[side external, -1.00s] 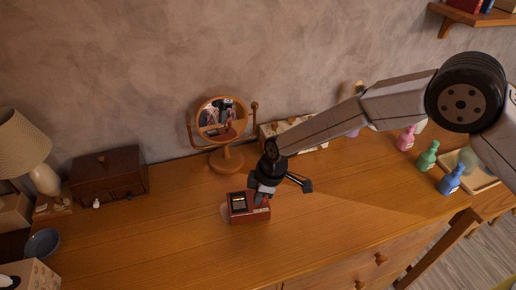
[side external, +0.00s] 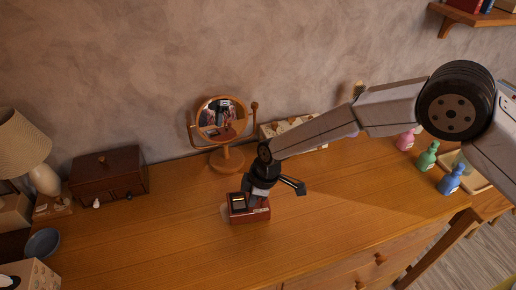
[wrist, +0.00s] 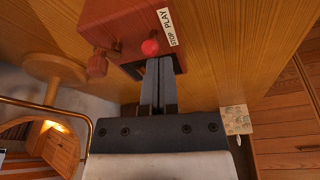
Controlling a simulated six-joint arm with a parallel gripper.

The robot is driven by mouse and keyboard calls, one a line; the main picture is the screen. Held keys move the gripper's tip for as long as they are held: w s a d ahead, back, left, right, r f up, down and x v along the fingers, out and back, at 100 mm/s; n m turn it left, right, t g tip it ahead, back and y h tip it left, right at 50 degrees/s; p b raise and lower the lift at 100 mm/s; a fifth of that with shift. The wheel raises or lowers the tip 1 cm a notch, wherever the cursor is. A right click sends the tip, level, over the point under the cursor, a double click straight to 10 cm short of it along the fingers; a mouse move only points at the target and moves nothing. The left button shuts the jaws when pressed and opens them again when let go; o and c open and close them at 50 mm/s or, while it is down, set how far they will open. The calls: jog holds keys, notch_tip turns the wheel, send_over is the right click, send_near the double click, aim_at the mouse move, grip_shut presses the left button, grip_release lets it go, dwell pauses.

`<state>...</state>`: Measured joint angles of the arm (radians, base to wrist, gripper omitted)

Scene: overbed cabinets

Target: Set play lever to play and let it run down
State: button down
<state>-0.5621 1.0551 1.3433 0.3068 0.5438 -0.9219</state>
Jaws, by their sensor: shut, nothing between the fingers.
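A small red-brown music box (side external: 247,216) sits on the wooden dresser top, with a dark window in its top. In the wrist view, the box (wrist: 108,22) shows a white label (wrist: 167,27) reading STOP and PLAY. A red ball-tipped play lever (wrist: 150,47) lies beside the STOP end of the label. A wooden knob (wrist: 97,65) sticks out of the box's side. My gripper (wrist: 158,62) is shut and empty, its fingertips close by the lever; I cannot tell whether they touch. In the side view my gripper (side external: 256,198) is over the box and hides the lever.
A round mirror on a stand (side external: 226,160) is behind the box. A dark wooden chest (side external: 110,175), a lamp (side external: 20,145) and a blue bowl (side external: 42,242) are at left. Several coloured bottles, including a green one (side external: 428,156), stand at right.

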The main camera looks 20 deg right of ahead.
aim_at(234, 206)
jog(key=shift+a, duration=0.1)
jog(key=shift+w+a+r, duration=0.35)
jog(key=shift+a+r, duration=0.15)
jog(key=shift+a, duration=0.3)
jog(key=shift+w+a+r, duration=0.3)
jog(key=shift+a+r, duration=0.15)
jog(key=shift+a, duration=0.35)
jog(key=s+d+r, duration=0.1)
jog(key=d+r, duration=0.5)
jog(key=d, duration=0.1)
jog(key=shift+s+r, duration=0.35)
jog(key=shift+r, duration=0.05)
jog(key=shift+d, duration=0.1)
jog(key=s+d+r+m+t+h, duration=0.1)
jog(key=s+d+r+m, duration=0.25)
jog(key=d, duration=0.55)
jog(key=s+d+r+m, duration=0.2)
jog(key=d+m, duration=0.2)
jog(key=d, duration=0.4)
jog(key=s+d+m+h, duration=0.1)
jog(key=s+d+m, duration=0.5)
jog(key=s+d, duration=0.6)
jog(key=shift+s+d+r+m+h, duration=0.25)
jog(key=shift+s+m+h, duration=0.15)
jog(key=shift+s, duration=0.45)
